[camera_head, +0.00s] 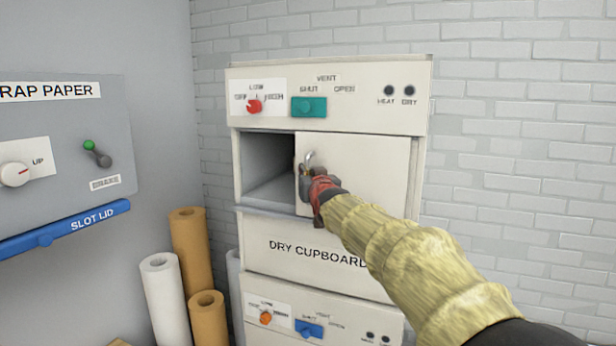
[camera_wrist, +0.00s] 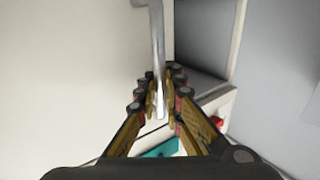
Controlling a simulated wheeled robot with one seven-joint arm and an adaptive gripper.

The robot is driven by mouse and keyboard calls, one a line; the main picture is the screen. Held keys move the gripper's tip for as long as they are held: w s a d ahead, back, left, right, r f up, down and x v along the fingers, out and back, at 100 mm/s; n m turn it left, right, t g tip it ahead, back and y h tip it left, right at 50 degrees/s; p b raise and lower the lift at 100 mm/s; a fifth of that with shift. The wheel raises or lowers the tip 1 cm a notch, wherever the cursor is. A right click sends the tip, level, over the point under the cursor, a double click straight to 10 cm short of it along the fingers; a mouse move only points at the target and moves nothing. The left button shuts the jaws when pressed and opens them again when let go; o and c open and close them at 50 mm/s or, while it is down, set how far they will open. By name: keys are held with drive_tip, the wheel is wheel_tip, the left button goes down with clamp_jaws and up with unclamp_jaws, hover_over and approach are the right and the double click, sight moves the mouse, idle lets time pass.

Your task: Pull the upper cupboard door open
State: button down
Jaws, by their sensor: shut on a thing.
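The upper cupboard door (camera_head: 365,170) is a pale panel on the dry cupboard (camera_head: 325,240). It stands partly open, with its left edge away from the frame and the grey compartment (camera_head: 267,165) showing to its left. Its metal handle (camera_head: 311,157) is near that left edge. My gripper (camera_head: 308,182) is at the handle, with its fingers closed around it. In the wrist view the handle (camera_wrist: 157,45) runs between the fingers of my gripper (camera_wrist: 162,85), and the door (camera_wrist: 75,65) fills the left side. My arm hides the door's lower part.
Above the door is a panel with a red knob (camera_head: 254,106) and a teal vent slider (camera_head: 309,107). A second panel with an orange knob (camera_head: 265,317) is below. Paper rolls (camera_head: 190,250) stand at the left, beside a grey scrap paper unit (camera_head: 60,150).

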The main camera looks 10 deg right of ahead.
idle(0.3)
drive_tip(key=c, duration=2)
unclamp_jaws()
drive_tip(key=shift+o, duration=0.2)
drive_tip(key=s, duration=1.2)
drive_tip(key=shift+a, duration=0.25)
